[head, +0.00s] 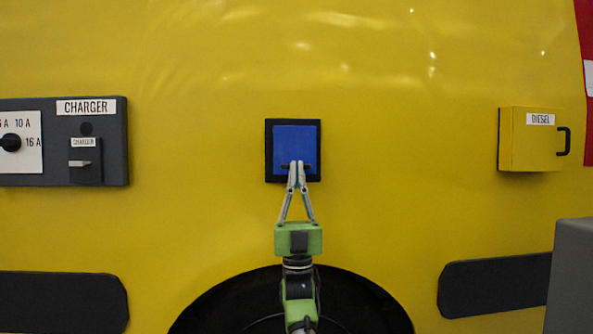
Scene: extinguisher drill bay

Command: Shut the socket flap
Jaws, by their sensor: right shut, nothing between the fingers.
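The socket flap (295,143) is a blue square plate in a black frame (268,150) on the yellow wall, at the middle of the head view. It looks flush with its frame, but from straight ahead I cannot tell whether it is fully shut. A dark bar, perhaps its handle, shows low on it behind my fingertips. My right gripper (296,164) is shut and empty, with its fingertips in front of the flap's lower part. I cannot tell whether they touch it. My left gripper is not in view.
A dark charger panel (108,142) with a dial is on the left. A yellow diesel box (518,155) with a black handle juts out on the right. A black wheel (240,303) is below. A grey block (574,275) stands at the lower right. The wall around the flap is clear.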

